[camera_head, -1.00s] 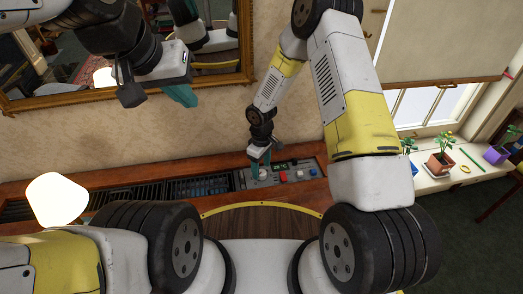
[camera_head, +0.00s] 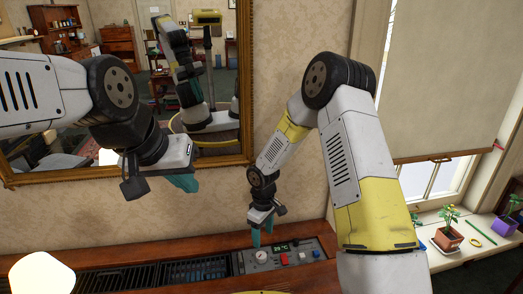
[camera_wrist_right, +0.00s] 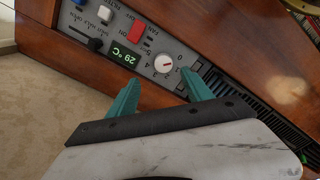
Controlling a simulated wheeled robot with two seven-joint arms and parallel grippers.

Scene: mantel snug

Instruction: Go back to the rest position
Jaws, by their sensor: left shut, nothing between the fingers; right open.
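My left gripper (camera_head: 178,182), with teal fingers, hangs in front of the mirror at the left of the head view, shut and empty. My right gripper (camera_head: 258,235) is above the grey control panel (camera_head: 304,260) on the wooden mantel. It is open and empty. In the right wrist view the two teal fingers of the right gripper (camera_wrist_right: 160,95) are spread apart, with the white dial knob (camera_wrist_right: 164,63) just beyond them. The panel also has a green-lit display (camera_wrist_right: 127,53) reading 29 °C and a red switch (camera_wrist_right: 136,31).
A glowing white lamp (camera_head: 42,276) stands at the lower left. The gold-framed mirror (camera_head: 246,90) is on the wall behind the left arm. Potted plants (camera_head: 448,238) stand on the windowsill at the right, below a blind (camera_head: 447,80). A dark vent grille (camera_head: 150,277) runs along the mantel.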

